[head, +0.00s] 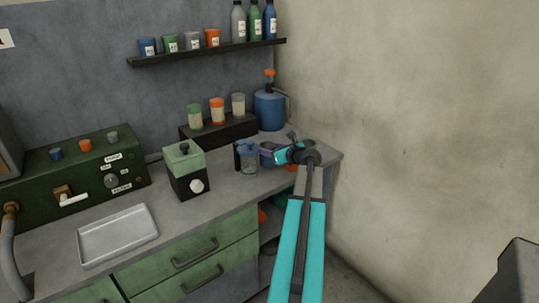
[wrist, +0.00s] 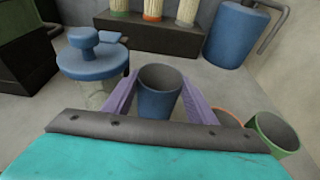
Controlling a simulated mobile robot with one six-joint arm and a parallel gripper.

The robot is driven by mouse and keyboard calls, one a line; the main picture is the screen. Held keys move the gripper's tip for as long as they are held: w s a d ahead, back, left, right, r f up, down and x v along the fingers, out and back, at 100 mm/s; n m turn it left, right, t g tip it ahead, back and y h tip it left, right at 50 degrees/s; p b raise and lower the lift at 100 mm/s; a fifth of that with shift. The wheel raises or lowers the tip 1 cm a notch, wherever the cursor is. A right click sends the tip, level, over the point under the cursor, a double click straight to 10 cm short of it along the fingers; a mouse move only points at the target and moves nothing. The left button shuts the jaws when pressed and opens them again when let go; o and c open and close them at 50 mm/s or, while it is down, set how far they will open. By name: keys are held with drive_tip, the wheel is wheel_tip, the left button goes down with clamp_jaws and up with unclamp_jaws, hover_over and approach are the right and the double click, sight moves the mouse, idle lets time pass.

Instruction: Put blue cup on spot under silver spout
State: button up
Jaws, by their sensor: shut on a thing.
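The blue cup (wrist: 159,100) stands upright between the two purple fingers of my gripper (wrist: 157,88), which is shut on it. In the head view my gripper (head: 262,151) is over the right end of the counter, and the cup (head: 266,161) is partly hidden by the fingers and the jar. A grey, silver-looking spout (wrist: 271,30) sticks out from a blue canister (wrist: 237,36) beyond the cup to the right; the canister also shows in the head view (head: 269,111). No marked spot can be made out under the spout.
A clear jar with a blue lid (wrist: 93,62) stands close left of the cup. A green cup (wrist: 275,133) and an orange-rimmed cup (wrist: 228,117) are close right. A dark block (wrist: 150,36) with several filled tubes is behind. The wall bounds the right.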

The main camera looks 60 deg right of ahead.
wheel_tip(320, 180, up, 9)
drive_tip(key=s+d+b, duration=0.1)
drive_tip(key=s+d, duration=0.2)
drive_tip(key=d, duration=0.6)
drive_tip(key=s+d+b, duration=0.1)
drive_tip(key=s+d, duration=0.2)
drive_tip(key=d, duration=0.6)
drive_tip(key=shift+d+b, duration=0.3)
drive_tip(key=shift+b, duration=0.05)
drive_tip(key=shift+s, duration=0.2)
